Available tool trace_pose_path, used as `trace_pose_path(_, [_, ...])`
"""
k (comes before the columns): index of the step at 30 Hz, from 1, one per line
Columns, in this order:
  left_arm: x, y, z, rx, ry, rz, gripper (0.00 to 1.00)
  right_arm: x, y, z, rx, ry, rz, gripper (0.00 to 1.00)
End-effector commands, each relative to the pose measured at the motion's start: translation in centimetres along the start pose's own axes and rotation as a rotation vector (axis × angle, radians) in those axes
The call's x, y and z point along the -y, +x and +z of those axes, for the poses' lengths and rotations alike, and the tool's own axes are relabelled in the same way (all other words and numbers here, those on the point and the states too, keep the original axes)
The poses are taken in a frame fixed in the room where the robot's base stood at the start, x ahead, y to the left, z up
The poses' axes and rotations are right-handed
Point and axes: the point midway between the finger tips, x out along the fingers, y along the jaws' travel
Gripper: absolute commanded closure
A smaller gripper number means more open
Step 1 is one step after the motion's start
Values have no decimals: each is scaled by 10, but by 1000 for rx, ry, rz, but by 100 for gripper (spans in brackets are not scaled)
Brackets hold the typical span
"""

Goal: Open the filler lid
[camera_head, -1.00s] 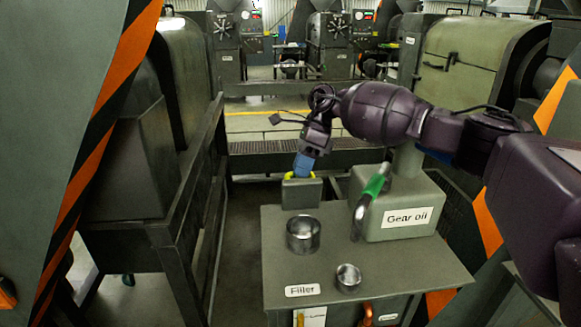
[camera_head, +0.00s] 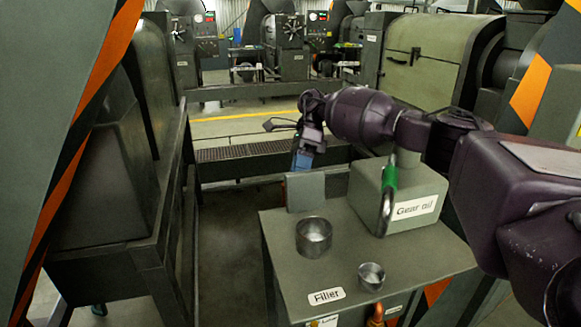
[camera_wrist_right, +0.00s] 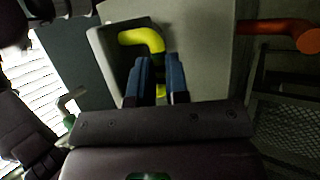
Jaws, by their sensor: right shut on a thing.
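The filler lid (camera_head: 305,191) is a grey square piece at the back left edge of the grey filler table (camera_head: 420,262). In the head view it stands raised with its flat face toward me, behind the round metal filler neck (camera_head: 314,238). My right gripper (camera_head: 302,162) is behind and above it, and its blue fingers are partly hidden. In the right wrist view the fingers (camera_wrist_right: 158,60) are shut on the yellow handle (camera_wrist_right: 143,38) of the grey lid (camera_wrist_right: 104,45). The handle is hidden in the head view. My left gripper is out of view.
A box labelled "Gear oil" (camera_head: 415,208) stands right of the lid, with a green-gripped metal handle (camera_head: 388,195) before it. A small metal cup (camera_head: 371,276) sits near the front. A dark machine frame (camera_head: 110,243) stands at the left. An orange bar (camera_wrist_right: 280,28) shows in the wrist view.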

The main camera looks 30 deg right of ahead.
Motion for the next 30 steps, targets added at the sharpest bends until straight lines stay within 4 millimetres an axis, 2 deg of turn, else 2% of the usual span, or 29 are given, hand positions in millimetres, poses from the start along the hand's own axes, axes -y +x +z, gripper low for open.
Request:
trace_pose_path(1, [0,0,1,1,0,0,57,1,6,-4,-7,3,19,100])
trace_pose_path(6, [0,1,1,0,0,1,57,-1,6,-9,-6,9,38,100])
trace_pose_path(20, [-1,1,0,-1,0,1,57,-2,6,-10,-7,11,45,100])
trace_pose_path(21, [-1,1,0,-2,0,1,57,-2,6,-10,-7,11,45,84])
trace_pose_path(26, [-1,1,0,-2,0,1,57,-2,4,-10,-5,12,41,60])
trace_pose_path(30, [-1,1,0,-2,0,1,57,-2,3,-10,-3,13,38,60])
